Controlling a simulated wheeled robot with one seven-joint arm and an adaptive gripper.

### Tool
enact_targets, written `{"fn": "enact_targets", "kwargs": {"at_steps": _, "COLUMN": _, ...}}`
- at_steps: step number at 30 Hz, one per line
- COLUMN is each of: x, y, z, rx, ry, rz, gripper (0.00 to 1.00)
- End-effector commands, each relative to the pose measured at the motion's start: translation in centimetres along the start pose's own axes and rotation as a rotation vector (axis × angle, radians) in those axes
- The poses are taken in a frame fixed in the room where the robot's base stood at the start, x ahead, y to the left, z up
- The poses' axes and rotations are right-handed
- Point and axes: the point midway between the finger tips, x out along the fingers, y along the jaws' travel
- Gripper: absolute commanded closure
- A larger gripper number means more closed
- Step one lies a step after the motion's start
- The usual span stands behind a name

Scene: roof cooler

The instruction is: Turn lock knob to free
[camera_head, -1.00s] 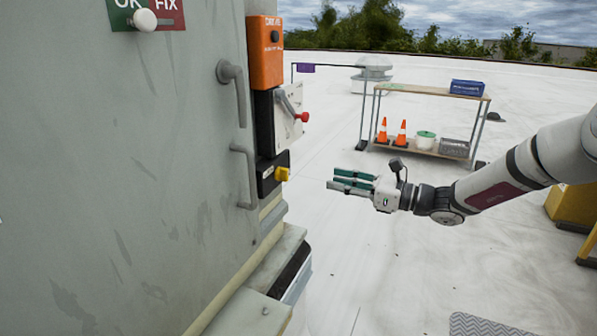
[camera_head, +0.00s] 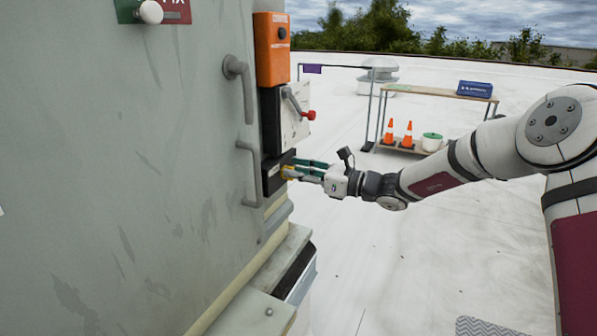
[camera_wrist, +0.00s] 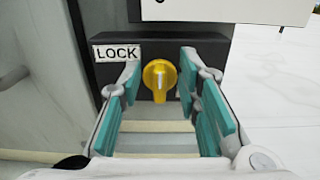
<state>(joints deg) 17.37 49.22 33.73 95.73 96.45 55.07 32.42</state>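The yellow lock knob (camera_wrist: 159,78) sits on a black panel (camera_wrist: 207,52) beside a white LOCK label (camera_wrist: 117,52), seen in the wrist view. The pale line on the knob stands about upright. My gripper (camera_wrist: 160,84) is open, with one teal-padded finger on each side of the knob and a gap on both sides. In the head view my gripper (camera_head: 297,170) reaches the black panel from the right, and the knob (camera_head: 288,173) is partly hidden by the fingers.
Above the panel are a grey switch box with a red-tipped lever (camera_head: 308,115) and an orange box (camera_head: 272,50). Two grey handles (camera_head: 240,88) stick out from the cabinet door (camera_head: 120,170). A shelf cart (camera_head: 440,93) stands behind. Open roof lies right of the cabinet.

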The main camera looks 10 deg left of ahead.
Motion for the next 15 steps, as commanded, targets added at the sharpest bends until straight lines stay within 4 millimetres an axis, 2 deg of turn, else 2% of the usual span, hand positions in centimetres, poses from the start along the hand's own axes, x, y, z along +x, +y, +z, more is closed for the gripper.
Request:
{"fn": "enact_targets", "kwargs": {"at_steps": 4, "x": -0.02, "y": -0.01, "z": -0.01, "rx": 0.0, "ry": 0.0, "rz": 0.0, "gripper": 0.69}}
{"fn": "enact_targets", "kwargs": {"at_steps": 5, "x": -0.03, "y": -0.01, "z": -0.02, "rx": 0.0, "ry": 0.0, "rz": 0.0, "gripper": 0.74}}
{"fn": "enact_targets", "kwargs": {"at_steps": 8, "x": -0.04, "y": -0.01, "z": -0.02, "rx": 0.0, "ry": 0.0, "rz": 0.0, "gripper": 0.96}}
{"fn": "enact_targets", "kwargs": {"at_steps": 9, "x": -0.05, "y": -0.01, "z": -0.02, "rx": 0.0, "ry": 0.0, "rz": 0.0, "gripper": 1.0}}
{"fn": "enact_targets", "kwargs": {"at_steps": 15, "x": -0.06, "y": 0.0, "z": -0.03, "rx": 0.001, "ry": 0.001, "rz": 0.0, "gripper": 1.0}}
